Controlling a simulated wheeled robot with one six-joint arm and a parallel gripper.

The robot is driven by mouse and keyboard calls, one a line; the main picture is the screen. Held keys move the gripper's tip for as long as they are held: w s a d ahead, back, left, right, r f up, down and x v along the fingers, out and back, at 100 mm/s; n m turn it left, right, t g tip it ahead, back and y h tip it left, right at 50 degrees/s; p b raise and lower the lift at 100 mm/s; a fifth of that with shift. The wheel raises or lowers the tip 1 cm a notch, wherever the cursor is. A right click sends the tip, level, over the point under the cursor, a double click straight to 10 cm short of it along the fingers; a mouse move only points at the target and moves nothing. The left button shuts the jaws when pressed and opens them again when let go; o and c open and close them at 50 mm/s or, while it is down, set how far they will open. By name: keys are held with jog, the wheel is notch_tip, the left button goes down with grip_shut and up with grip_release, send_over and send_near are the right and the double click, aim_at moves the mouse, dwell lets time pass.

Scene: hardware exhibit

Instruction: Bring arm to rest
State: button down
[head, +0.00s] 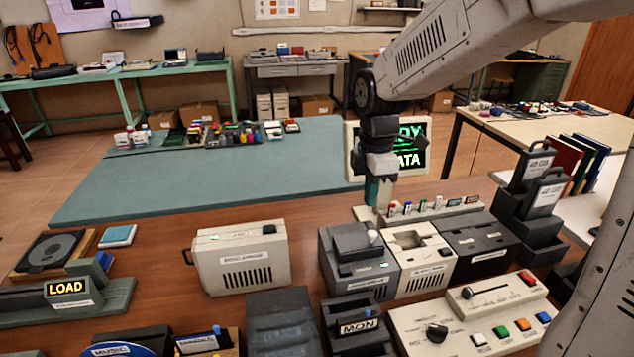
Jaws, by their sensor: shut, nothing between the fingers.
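My arm comes in from the upper right and bends down at a dark joint. My gripper (377,203) points down over the back of the wooden table (307,221), in front of a small screen (413,146) with green lettering. Its fingers look closed together, with nothing seen between them. The fingertips are just behind the grey and cream devices; whether they touch anything there is hard to tell.
A cream box (240,258) with a handle, a dark grey device (357,258) and a cream device (418,258) stand near the gripper. A control panel (475,318) with coloured buttons is at front right. The teal mat (215,180) has free room.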

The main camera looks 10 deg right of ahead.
jog(key=s+d+r+m, duration=0.1)
jog(key=s+r+m, duration=0.2)
jog(key=s+m, duration=0.6)
jog(key=s+d+r+m+t, duration=0.1)
jog(key=s+d+r+m, duration=0.1)
jog(key=s+m, duration=0.7)
jog(key=shift+s+r, duration=0.5)
jog(key=shift+s, duration=2.95)
jog(key=shift+d, duration=0.1)
